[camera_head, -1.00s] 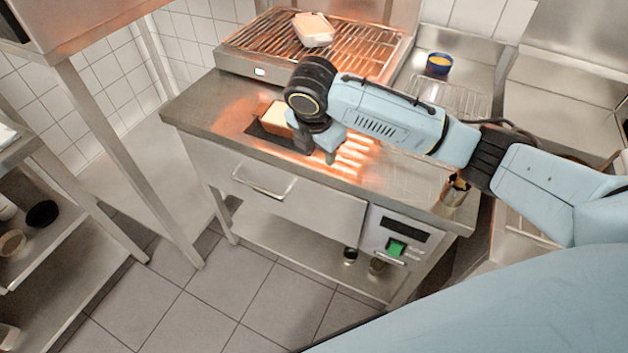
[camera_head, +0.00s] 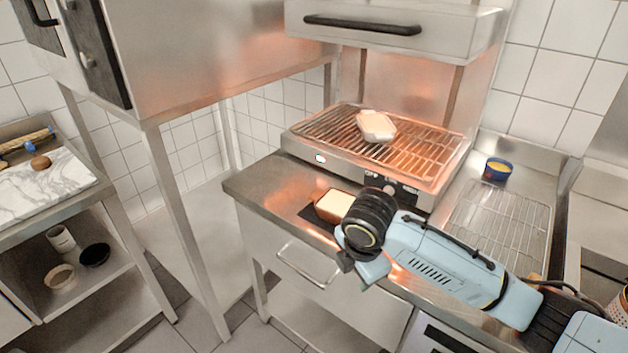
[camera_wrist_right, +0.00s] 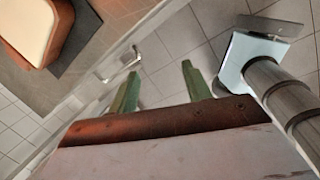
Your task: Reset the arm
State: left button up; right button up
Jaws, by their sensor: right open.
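My right arm reaches in from the right in the head view. Its gripper (camera_head: 360,274) points down near the counter's front edge, just in front of and apart from a brown, cream-topped block (camera_head: 333,205) on a dark mat. In the right wrist view the two green fingers (camera_wrist_right: 162,86) stand apart with nothing between them. The same brown block (camera_wrist_right: 38,28) shows there at the upper left, away from the fingers. My left gripper is in neither view.
A grill (camera_head: 305,150) with a white dish (camera_head: 376,126) stands at the back of the counter. Floor shows at the lower left.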

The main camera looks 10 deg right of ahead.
jog(key=s+a+f+m+y, duration=0.3)
jog(key=s+a+f+m, duration=0.15)
jog(key=s+m, duration=0.4)
jog(key=s+d+f+m+h, duration=0.1)
jog(key=s+d+m, duration=0.45)
jog(key=s, duration=0.25)
jog(key=s+d+f+m+h, duration=0.1)
jog(key=s+d+m, duration=0.3)
jog(key=s+m, duration=0.25)
jog(key=s+f+n, duration=0.1)
jog(key=s+f, duration=0.2)
jog(key=f, duration=2.3)
jog(key=s+d+f+g+b, duration=0.1)
jog(key=s+d+f, duration=0.1)
jog(key=s+f, duration=1.2)
jog(key=shift+s+d+f+g+b, duration=0.15)
jog(key=shift+s+f+g+b, duration=0.2)
jog(key=shift+s, duration=0.7)
